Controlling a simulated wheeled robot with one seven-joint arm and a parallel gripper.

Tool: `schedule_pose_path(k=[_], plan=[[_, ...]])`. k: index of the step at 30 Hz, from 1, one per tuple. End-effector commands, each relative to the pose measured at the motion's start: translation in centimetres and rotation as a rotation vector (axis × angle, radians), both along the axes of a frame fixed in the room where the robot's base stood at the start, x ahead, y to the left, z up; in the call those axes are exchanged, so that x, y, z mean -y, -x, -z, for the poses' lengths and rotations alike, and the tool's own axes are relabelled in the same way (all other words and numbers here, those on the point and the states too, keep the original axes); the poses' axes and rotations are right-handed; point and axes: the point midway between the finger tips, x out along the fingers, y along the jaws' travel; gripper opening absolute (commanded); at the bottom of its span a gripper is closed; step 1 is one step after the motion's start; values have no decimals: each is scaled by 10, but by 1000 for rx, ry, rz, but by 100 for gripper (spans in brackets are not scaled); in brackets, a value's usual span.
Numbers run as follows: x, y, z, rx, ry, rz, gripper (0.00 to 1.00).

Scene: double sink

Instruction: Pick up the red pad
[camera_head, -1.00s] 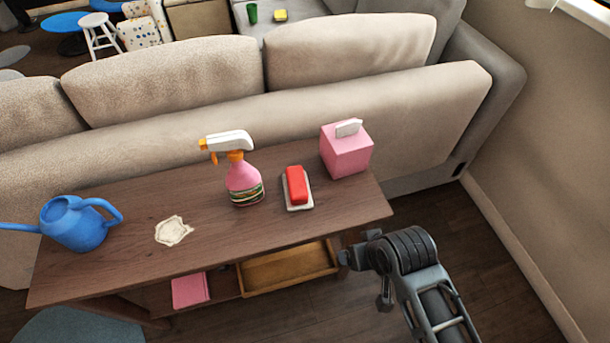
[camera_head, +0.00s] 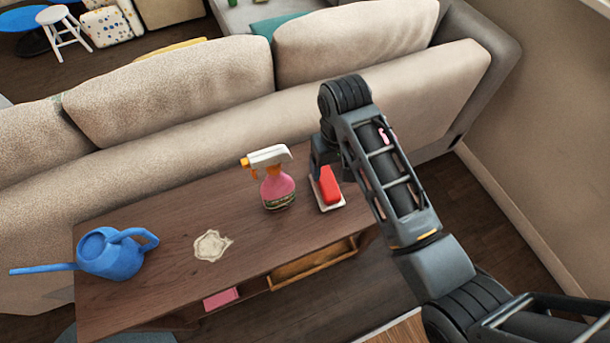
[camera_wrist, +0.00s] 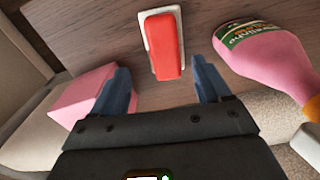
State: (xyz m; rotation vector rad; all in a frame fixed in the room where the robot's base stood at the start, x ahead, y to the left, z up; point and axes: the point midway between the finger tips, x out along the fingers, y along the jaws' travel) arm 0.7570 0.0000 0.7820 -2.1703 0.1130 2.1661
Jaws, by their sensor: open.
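The red pad (camera_head: 329,184) lies on a white dish (camera_head: 334,205) on the wooden console table, right of the spray bottle. In the wrist view the red pad (camera_wrist: 165,46) sits top centre on its white dish (camera_wrist: 146,34). My gripper (camera_wrist: 158,78) is open and empty, its two blue-grey fingers apart, with the near end of the pad showing between and just beyond their tips. In the head view my arm reaches over the table's right end, and my fingers are mostly hidden behind the wrist.
A pink spray bottle (camera_head: 277,188) stands close left of the pad. A pink box (camera_wrist: 80,98) is on the other side, mostly hidden by my arm in the head view. A blue watering can (camera_head: 112,254) and a pale spill (camera_head: 211,246) are further left. The sofa (camera_head: 170,85) stands behind.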

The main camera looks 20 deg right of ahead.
Motion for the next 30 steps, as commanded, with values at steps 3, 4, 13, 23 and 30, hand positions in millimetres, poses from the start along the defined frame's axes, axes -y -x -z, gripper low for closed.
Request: schedule_pose_path(k=[3,4,13,23,30], plan=[[1,-1,3,-6,0,2,77],[1,0,5,-7,0,2,77],[0,1,36,-7,0,1,77],[0,1,75,-4,1,1,77],[0,1,77,-3,1,1,77]])
